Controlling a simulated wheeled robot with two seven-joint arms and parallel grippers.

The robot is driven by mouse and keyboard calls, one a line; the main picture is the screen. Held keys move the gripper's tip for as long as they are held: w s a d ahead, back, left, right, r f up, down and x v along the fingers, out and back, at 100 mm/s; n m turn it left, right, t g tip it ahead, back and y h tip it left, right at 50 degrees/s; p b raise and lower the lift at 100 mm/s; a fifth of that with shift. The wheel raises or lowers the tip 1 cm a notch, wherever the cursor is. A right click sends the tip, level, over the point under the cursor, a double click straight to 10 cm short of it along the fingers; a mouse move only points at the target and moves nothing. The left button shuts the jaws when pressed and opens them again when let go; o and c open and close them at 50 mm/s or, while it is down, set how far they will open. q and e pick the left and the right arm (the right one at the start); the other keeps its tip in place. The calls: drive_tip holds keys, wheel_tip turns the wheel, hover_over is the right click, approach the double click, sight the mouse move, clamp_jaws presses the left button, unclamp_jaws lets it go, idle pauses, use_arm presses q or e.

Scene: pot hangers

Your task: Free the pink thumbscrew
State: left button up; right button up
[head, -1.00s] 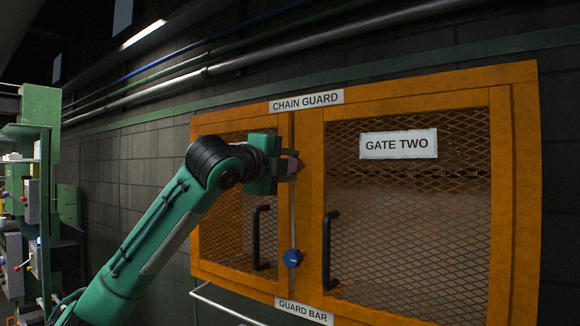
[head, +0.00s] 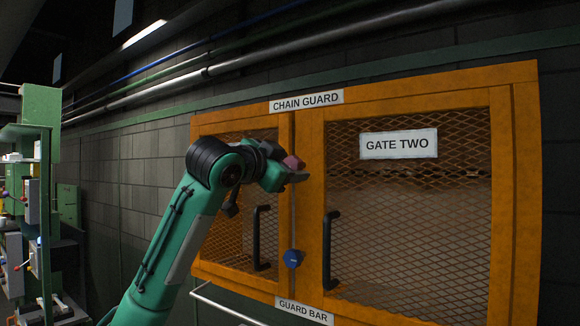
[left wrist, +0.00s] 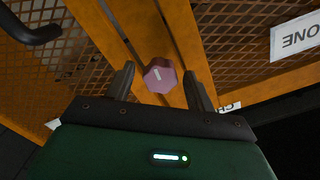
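The pink thumbscrew (left wrist: 160,75) is a faceted knob with a pale mark, on the orange frame between the two mesh doors. In the left wrist view it sits between the tips of my left gripper (left wrist: 163,82), with a visible gap on each side. In the head view the thumbscrew (head: 293,163) shows at the fingers of my left gripper (head: 296,172), partly covered by them. The left gripper is open around the thumbscrew. My right gripper is not in view.
A blue knob (head: 292,258) sits lower on the same post. Black door handles (head: 331,250) stick out on both sides of it. A GATE TWO sign (head: 398,144) is on the right door. A green shelf (head: 40,150) stands at the far left.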

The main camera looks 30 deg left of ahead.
sight(290, 165)
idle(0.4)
use_arm(q)
drive_tip(key=shift+s+a+b, duration=0.2)
drive_tip(key=shift+s+b, duration=0.3)
drive_tip(key=shift+s, duration=2.05)
drive_tip(key=s+a+b, duration=0.1)
drive_tip(key=s+b, duration=0.5)
drive_tip(key=s, duration=0.7)
drive_tip(key=shift+s, duration=0.4)
